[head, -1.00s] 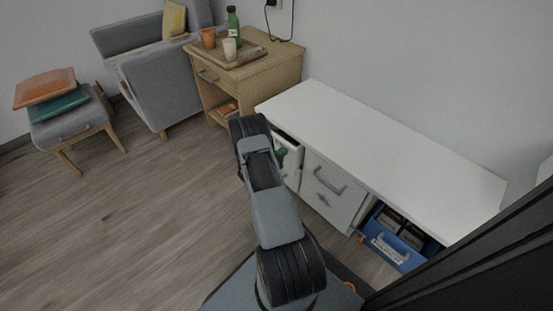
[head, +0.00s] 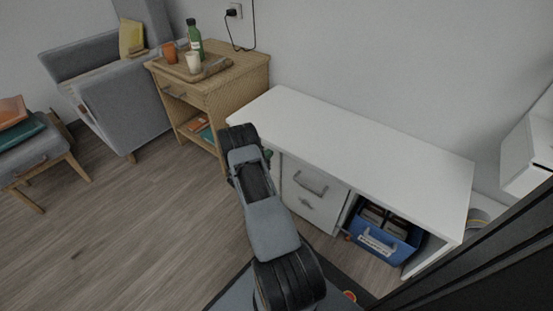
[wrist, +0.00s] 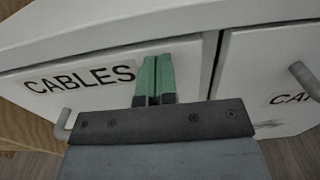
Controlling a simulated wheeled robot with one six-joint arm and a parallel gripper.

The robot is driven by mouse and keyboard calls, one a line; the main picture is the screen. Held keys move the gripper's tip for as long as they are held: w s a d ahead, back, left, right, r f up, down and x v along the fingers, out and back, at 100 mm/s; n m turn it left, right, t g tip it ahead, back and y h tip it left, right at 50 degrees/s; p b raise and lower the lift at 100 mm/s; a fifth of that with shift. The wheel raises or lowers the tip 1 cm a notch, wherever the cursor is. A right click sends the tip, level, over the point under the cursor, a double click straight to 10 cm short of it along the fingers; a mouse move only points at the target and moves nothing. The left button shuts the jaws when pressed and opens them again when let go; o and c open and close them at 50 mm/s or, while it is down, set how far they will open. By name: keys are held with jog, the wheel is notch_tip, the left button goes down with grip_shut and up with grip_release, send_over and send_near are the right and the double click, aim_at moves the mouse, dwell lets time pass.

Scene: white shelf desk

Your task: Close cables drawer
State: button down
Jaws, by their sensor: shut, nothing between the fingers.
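The cables drawer (wrist: 100,85) has a white front with a black "CABLES" label and a grey bar handle (wrist: 64,122) at its left. In the wrist view its front appears about level with the neighbouring front, with a narrow dark seam between them. My gripper (wrist: 154,72) is shut and empty; its green fingers point at the drawer front, right of the label, and seem to touch it.
The white desk (head: 350,135) has a clear top. Right of the cables drawer are a closed front with a handle (head: 312,190) and an open bay with a blue bin (head: 378,243). A wooden side table (head: 230,80) stands close at the left.

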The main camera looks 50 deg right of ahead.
jog(key=shift+w+d+r, duration=0.2)
jog(key=shift+d, duration=0.1)
jog(key=s+a+p, duration=0.1)
jog(key=a+p, duration=0.3)
jog(key=a, duration=1.1)
jog(key=s+a+r+m+g+y+p, duration=0.2)
jog(key=r+m+p, duration=0.25)
jog(key=r, duration=0.65)
jog(key=s+a+r+m+g+y+p, duration=0.25)
jog(key=r+p, duration=0.35)
jog(key=r, duration=0.5)
jog(key=s+a+r+m+g+y+p, duration=0.15)
jog(key=r+m+p, duration=0.35)
jog(key=r, duration=0.6)
jog(key=s+a+r+m+t+y+p, duration=0.2)
jog(key=s+a+r+y+p, duration=0.1)
jog(key=r, duration=0.7)
jog(key=s+a+r+m+t+y+p, duration=0.2)
jog(key=a+r+y+p, duration=0.3)
jog(key=a+r+p, duration=0.3)
jog(key=s+a+r+m+t+y+p, duration=0.2)
jog(key=s+a+r+t+y+p, duration=0.2)
jog(key=r, duration=0.8)
jog(key=s+a+p, duration=0.1)
jog(key=a+p, duration=0.1)
jog(key=p, duration=0.1)
jog(key=shift+r+m+p, duration=0.15)
jog(key=shift+m+p, duration=0.25)
